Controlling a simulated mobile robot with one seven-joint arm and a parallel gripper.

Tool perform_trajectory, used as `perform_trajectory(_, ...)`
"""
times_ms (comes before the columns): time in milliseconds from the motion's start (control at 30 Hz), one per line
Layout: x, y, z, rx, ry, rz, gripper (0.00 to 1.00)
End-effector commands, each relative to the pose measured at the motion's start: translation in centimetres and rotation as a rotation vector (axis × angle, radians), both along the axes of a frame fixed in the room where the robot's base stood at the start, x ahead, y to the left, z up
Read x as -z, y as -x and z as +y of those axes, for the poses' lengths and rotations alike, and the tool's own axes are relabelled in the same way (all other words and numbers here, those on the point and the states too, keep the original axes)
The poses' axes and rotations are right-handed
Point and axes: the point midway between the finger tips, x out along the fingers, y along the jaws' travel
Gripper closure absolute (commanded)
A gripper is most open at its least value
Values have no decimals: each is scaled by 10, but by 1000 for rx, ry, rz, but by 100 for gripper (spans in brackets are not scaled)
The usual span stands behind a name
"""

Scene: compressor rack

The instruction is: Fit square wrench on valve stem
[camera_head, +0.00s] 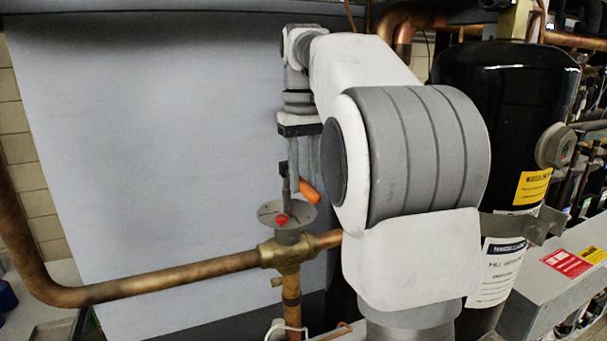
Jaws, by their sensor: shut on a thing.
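The brass valve (288,252) sits on the copper pipe at the lower centre, with a round grey disc (268,211) on top. A red mark (282,220) shows on the disc's near side. My gripper (304,182) points down above the disc and is shut on the wrench, whose orange handle (309,193) sticks out to the lower right. A dark upright part (285,180) stands over the disc's middle beside the fingers; I cannot tell whether it is wrench or stem. The fit between wrench and stem is too small to make out.
The copper pipe (160,280) runs left from the valve and bends upward. A large grey panel (150,150) stands behind. A black tank (510,110) and grey box (570,270) are on the right. My arm hides the area right of the valve.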

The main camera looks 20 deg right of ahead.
Motion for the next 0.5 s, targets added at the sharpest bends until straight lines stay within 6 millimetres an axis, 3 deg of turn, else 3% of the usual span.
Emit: perform_trajectory(500,3,0,0,0,0,-2,100)
